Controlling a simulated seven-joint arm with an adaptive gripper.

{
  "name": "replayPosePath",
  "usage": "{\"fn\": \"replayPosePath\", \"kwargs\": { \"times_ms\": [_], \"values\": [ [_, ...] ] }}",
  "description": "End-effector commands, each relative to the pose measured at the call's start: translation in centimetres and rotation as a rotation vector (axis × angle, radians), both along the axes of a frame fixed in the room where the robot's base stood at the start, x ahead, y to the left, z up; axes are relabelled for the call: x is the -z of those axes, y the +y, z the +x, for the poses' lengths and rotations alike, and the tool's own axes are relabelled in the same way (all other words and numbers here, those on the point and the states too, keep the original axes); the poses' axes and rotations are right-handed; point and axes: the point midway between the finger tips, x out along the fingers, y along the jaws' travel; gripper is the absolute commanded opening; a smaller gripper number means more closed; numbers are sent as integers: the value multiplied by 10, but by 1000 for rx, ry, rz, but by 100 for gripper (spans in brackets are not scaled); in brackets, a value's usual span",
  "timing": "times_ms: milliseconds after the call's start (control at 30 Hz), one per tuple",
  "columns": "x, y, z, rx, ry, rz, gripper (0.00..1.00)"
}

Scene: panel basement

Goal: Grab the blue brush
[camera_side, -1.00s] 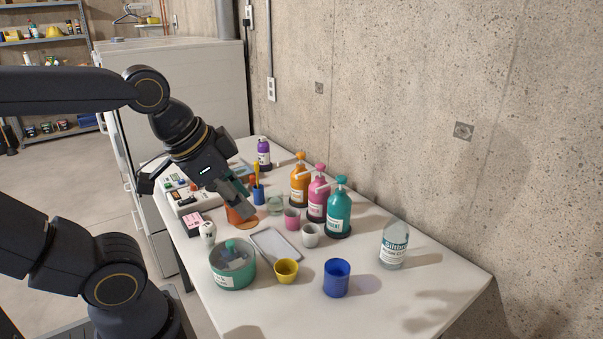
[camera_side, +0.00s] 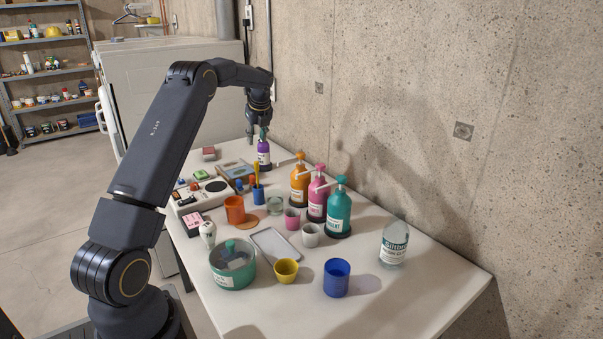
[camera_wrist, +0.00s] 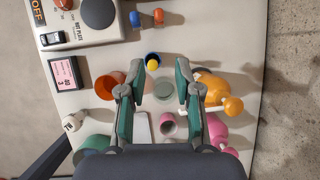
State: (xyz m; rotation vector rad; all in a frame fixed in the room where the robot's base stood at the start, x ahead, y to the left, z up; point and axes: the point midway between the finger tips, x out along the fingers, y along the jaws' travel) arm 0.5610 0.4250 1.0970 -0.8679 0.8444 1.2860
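I cannot make out a clearly blue brush. A small blue cup (camera_side: 259,197) stands mid-table with a thin yellow brush-like thing (camera_side: 256,170) upright in it. In the wrist view the blue cup (camera_wrist: 152,57) is beyond the fingertips, left of centre, with the yellow tip (camera_wrist: 152,65) showing. A small blue piece (camera_wrist: 135,19) and an orange-red one (camera_wrist: 158,16) lie at the top. My gripper (camera_side: 257,135) is high at the far end of the table, by the purple bottle. In the wrist view my gripper (camera_wrist: 161,85) is open and empty, with a clear glass showing between its fingers.
Orange (camera_side: 299,184), pink (camera_side: 318,199) and teal (camera_side: 339,212) pump bottles stand right of the cup. A purple bottle (camera_side: 264,154) is at the back. An orange cup (camera_side: 235,210) and hot plate (camera_side: 207,193) are to the left.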

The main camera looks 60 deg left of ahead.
Motion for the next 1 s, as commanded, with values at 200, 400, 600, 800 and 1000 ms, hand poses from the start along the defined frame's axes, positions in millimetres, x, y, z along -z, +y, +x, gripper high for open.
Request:
{"fn": "replayPosePath", "kwargs": {
  "times_ms": [200,400,600,800,1000],
  "values": [
    [64,29,-34,-73,72,-62,33],
    [96,44,-37,-80,73,-62,33],
    [139,61,-37,-78,72,-62,33],
    [161,71,-36,-77,69,-60,33],
    [179,78,-36,-79,70,-61,33]
  ]
}}
